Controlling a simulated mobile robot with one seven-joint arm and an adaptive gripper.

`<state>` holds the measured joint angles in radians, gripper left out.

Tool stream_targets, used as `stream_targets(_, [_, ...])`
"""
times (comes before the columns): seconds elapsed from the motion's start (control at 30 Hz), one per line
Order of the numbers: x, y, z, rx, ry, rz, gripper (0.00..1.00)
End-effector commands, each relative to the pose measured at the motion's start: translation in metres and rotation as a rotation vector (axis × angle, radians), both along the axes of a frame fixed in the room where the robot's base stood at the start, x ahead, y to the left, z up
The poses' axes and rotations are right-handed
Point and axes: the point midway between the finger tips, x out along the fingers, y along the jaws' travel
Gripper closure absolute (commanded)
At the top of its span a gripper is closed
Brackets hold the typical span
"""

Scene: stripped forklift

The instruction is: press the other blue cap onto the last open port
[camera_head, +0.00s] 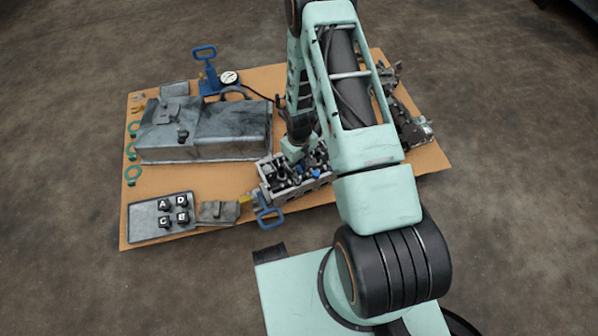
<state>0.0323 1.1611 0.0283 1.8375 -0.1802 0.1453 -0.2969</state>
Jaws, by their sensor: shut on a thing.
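The grey metal valve block (313,187) lies near the front middle of the cardboard sheet, with several dark fittings on top. A small blue cap (316,173) shows on its right part. No second blue cap shows clearly. The open port cannot be picked out.
On the cardboard (350,192) are a grey metal tank (215,130), a blue hand pump (207,70) with a gauge (229,77), a tray of lettered black pieces (147,216) and a blue handle (268,212) by the block. Dark machine parts (412,128) lie right.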

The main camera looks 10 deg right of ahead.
Motion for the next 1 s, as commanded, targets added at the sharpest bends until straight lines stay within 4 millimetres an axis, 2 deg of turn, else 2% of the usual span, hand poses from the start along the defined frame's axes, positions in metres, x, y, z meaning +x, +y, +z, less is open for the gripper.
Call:
stream_targets(0.27, [0.000, 0.000, -0.013, 0.000, 0.000, 0.000, 0.90])
stream_targets(0.7, [0.000, 0.000, -0.054, 0.000, -0.001, 0.000, 0.90])
stream_targets(1.0, [0.000, 0.000, -0.059, 0.000, -0.001, 0.000, 0.90])
